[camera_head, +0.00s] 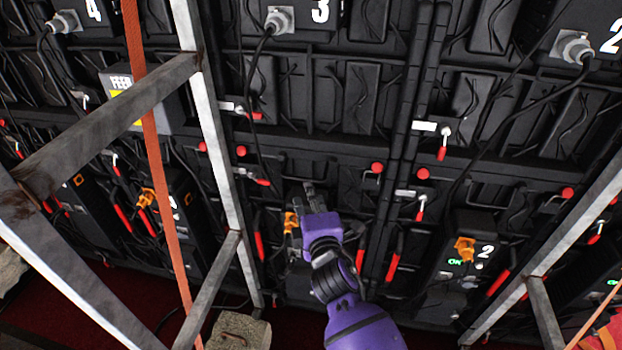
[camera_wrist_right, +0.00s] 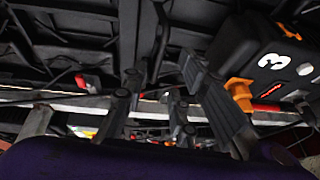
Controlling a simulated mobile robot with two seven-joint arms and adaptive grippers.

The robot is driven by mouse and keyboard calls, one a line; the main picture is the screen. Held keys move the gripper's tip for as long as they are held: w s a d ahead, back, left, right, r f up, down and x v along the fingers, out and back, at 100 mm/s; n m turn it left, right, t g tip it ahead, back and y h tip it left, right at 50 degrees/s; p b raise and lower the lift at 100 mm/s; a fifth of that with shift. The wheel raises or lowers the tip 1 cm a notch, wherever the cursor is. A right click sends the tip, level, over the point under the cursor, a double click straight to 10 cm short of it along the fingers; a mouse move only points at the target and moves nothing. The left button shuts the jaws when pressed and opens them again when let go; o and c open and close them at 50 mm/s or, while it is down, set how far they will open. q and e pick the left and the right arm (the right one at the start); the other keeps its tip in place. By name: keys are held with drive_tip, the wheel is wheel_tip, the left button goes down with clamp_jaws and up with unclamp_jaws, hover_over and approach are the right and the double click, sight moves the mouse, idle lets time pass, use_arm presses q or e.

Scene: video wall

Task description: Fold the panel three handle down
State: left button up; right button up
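My right gripper (camera_head: 310,195), on a purple arm, reaches up to the panel wall in front of the lower part of panel three (camera_head: 340,90), which carries a white 3 at its top. In the right wrist view its fingers (camera_wrist_right: 168,95) are spread apart with nothing seen between them. The control box (camera_wrist_right: 275,55) marked 3, with an orange plug (camera_wrist_right: 240,95), is to the right there. Red-gripped handles hang near the gripper, at its left (camera_head: 260,245) and right (camera_head: 360,261). I cannot tell which is the task's handle, or whether the gripper touches anything. My left gripper is not in view.
Metal frame bars (camera_head: 205,120) and an orange strap (camera_head: 160,150) stand at the left. Another bar (camera_head: 550,255) crosses at the right. Black cables hang along the wall. Panel two's box (camera_head: 470,250) is right of the gripper. A stone-like block (camera_head: 238,330) lies below.

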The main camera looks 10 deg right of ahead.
sight(304, 180)
drive_tip(key=w, duration=0.5)
drive_tip(key=w+a, duration=0.1)
drive_tip(key=w, duration=0.1)
drive_tip(key=shift+w+f, duration=0.25)
drive_tip(key=shift+w, duration=0.15)
clamp_jaws()
